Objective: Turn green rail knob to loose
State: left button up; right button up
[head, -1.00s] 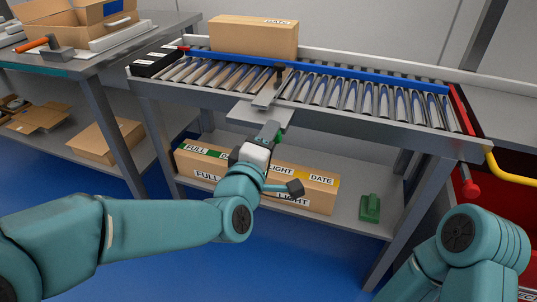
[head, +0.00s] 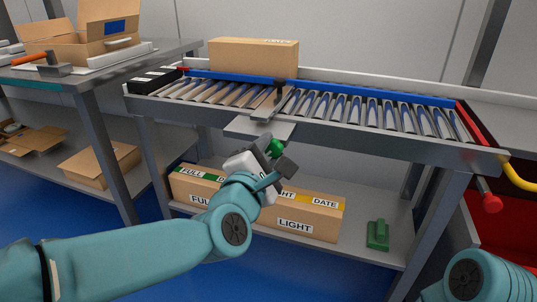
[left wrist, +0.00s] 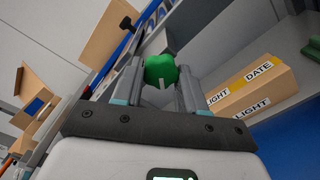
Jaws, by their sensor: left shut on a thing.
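The green rail knob (head: 276,147) sits under the grey plate (head: 258,127) at the conveyor's front edge. In the left wrist view the green knob (left wrist: 161,68) is lobed, with a short white mark on its lower part. My left gripper (head: 272,153) is shut on the knob, with a finger (left wrist: 187,90) on either side of it. The gripper hides part of the knob in the head view. My right gripper is out of view; only a piece of my right arm shows at the lower right.
A roller conveyor (head: 380,133) with a blue rail (head: 340,90) carries a cardboard box (head: 253,59). Below, a long labelled carton (head: 310,222) and a green block (head: 378,235) rest on the shelf (head: 355,215). A red-ended lever (head: 491,203) sticks out at the right.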

pick_arm(q)
jog(key=shift+r, duration=0.2)
dwell(0.4)
jog(key=o, duration=1.1)
jog(key=shift+w+d+f, duration=0.1)
jog(key=shift+c, duration=0.2)
jog(key=p+v, duration=0.3)
jog(key=v, duration=1.3)
jog(key=shift+s, duration=0.25)
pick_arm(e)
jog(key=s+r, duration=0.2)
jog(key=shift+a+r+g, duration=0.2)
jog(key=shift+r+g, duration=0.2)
